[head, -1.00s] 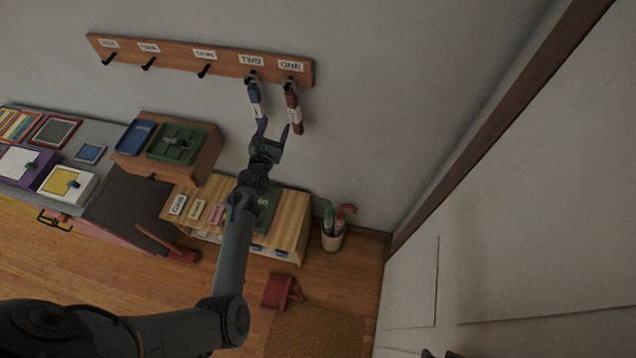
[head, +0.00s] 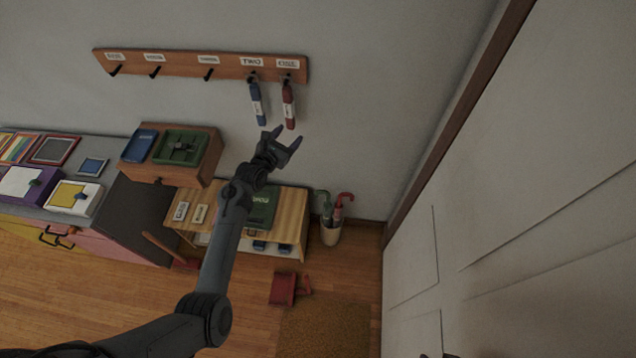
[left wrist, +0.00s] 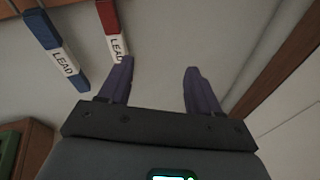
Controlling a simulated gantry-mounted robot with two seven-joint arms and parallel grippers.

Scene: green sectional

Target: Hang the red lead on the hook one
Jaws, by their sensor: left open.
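The red lead (head: 289,106) hangs from the hook under the label ONE (head: 288,64) at the right end of the wooden rail. It also shows in the left wrist view (left wrist: 113,30), its lower end close to the left finger. A blue lead (head: 257,104) hangs just left of it under the label TWO; the left wrist view shows it too (left wrist: 55,52). My left gripper (head: 286,136) is open and empty just below the red lead. In the left wrist view its fingers (left wrist: 155,82) have nothing between them. My right gripper is not in view.
The rail (head: 200,64) has several labelled hooks; those to the left are empty. Below stand a wooden box with a green tray (head: 181,146), a low bench (head: 291,215) and an umbrella pot (head: 331,234). A white door (head: 500,220) stands to the right.

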